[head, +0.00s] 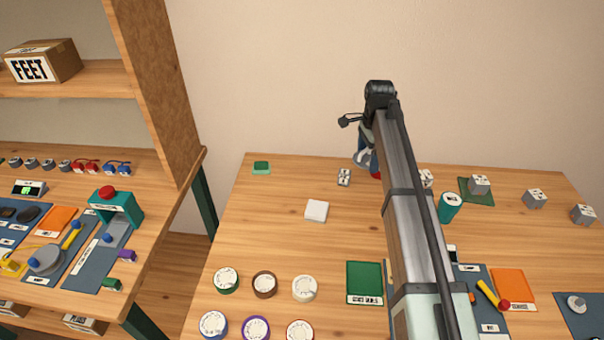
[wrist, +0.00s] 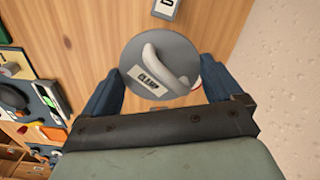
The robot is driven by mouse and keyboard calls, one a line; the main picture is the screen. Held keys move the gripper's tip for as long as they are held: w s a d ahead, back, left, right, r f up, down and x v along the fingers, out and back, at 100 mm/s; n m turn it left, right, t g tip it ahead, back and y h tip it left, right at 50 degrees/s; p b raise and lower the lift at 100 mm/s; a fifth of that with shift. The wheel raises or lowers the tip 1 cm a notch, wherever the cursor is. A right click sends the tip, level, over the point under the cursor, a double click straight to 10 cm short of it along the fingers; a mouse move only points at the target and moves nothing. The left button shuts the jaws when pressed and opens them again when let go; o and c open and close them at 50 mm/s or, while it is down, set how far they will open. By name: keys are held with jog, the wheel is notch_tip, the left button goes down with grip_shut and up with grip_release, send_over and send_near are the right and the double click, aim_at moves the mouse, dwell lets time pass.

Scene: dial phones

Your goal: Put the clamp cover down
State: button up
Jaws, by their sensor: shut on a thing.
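The clamp cover (wrist: 158,68) is a grey round disc with a raised curved handle and a white label reading "CLAMP". In the wrist view it sits between the two blue fingers of my gripper (wrist: 158,88), which is shut on it. In the head view my gripper (head: 366,154) is at the back of the right table, near the wall, and my arm hides much of it. A bit of the grey cover shows there. I cannot tell whether the cover touches the table.
A small labelled block (head: 344,177) stands left of my gripper, and a white tile (head: 316,210) lies nearer. A teal cylinder (head: 450,207) and several grey cubes stand to the right. Round dials (head: 264,284) fill the front left. Bare wood lies between the green block (head: 261,168) and the tile.

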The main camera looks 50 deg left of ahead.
jog(key=s+a+n, duration=0.3)
jog(key=s+a, duration=0.9)
jog(key=a, duration=0.1)
jog(key=n, duration=0.5)
send_over(302, 173)
jog(key=shift+f, duration=4.7)
jog(key=shift+f, duration=0.1)
jog(key=o, duration=0.6)
jog(key=shift+f, duration=0.1)
jog(key=shift+o, duration=0.6)
jog(key=shift+w, duration=0.1)
